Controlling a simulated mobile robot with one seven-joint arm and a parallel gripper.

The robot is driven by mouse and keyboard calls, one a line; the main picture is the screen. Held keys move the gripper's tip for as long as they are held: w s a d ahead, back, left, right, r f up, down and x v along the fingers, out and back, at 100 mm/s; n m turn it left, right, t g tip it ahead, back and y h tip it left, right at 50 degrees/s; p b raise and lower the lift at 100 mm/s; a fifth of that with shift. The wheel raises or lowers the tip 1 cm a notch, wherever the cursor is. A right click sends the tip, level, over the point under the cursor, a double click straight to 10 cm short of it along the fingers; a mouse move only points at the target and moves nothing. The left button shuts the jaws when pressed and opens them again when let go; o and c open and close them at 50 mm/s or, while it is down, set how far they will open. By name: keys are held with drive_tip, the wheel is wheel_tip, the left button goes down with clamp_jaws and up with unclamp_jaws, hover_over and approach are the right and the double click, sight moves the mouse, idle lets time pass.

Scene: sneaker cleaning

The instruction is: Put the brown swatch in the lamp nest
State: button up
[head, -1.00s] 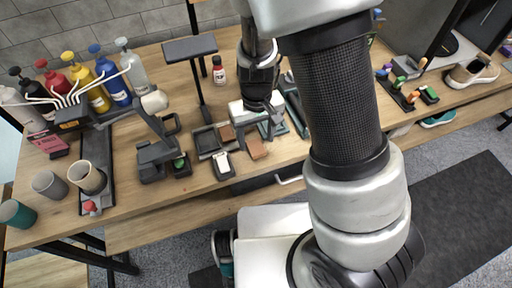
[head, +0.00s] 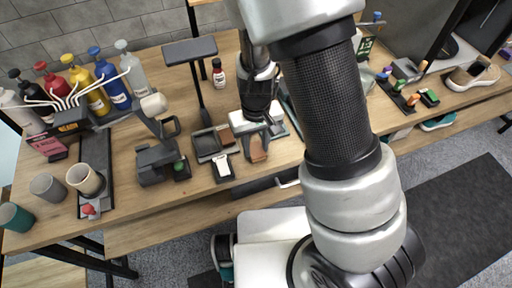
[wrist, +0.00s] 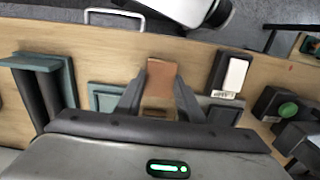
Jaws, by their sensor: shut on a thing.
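The brown swatch (head: 258,149) is between the fingers of my gripper (head: 257,143), near the table's front edge. In the wrist view the swatch (wrist: 161,78) stands out between the two grey fingertips, which are shut on it. I cannot tell whether it is clear of the table. A dark, shallow tray (head: 206,144) lies to the left of my gripper, in front of the post of the black lamp (head: 190,50); it looks empty. A second brown piece (head: 226,134) lies beside that tray, partly hidden by my gripper.
A white-faced device (head: 222,167) and a box with a green button (head: 181,170) stand left of my gripper. Teal-grey trays (wrist: 106,96) lie on its other side. A small bottle (head: 218,72) stands behind. Cups and pump bottles fill the left.

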wheel_tip(320, 180, up, 8)
drive_tip(key=shift+f+p, duration=0.1)
drive_tip(key=shift+p, duration=0.7)
drive_tip(key=w+d+r+m+p, duration=0.3)
drive_tip(key=w+d+r+p, duration=0.2)
drive_tip(key=d, duration=0.5)
wheel_tip(320, 180, up, 2)
drive_tip(key=shift+w+d, duration=0.3)
drive_tip(key=shift+w, duration=0.4)
idle(0.8)
drive_tip(key=n+b, duration=0.3)
drive_tip(key=b, duration=0.2)
hover_over(256, 150)
wheel_tip(256, 150, down, 5)
drive_tip(key=shift+f+b, duration=0.75)
drive_tip(key=shift+f, duration=4)
